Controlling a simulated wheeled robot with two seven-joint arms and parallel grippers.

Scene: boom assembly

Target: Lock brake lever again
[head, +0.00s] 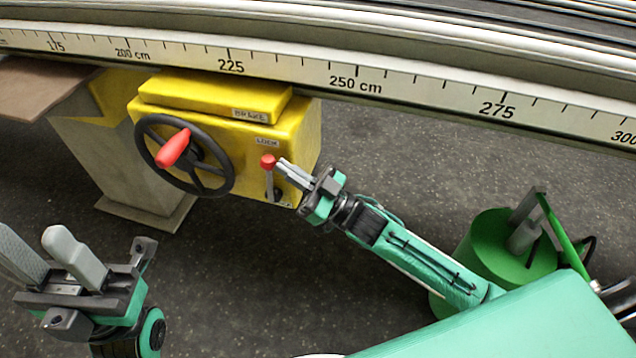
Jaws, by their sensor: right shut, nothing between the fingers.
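The brake lever (269,174) is a short metal rod with a red ball knob on the front of the yellow brake box (240,136). It stands roughly upright, its knob just below the LOCK label (266,141). My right gripper (283,164) is shut and empty, its fingertips close to the right side of the knob. I cannot tell whether they touch it. My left gripper (40,248) is at the lower left, away from the box, its two fingers apart with nothing between them.
A black handwheel (227,178) with a red handle (174,148) sits on the box, left of the lever. A boom rail with a centimetre scale (357,82) crosses above the box. A green cylinder (490,245) stands at the right. The dark floor between is clear.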

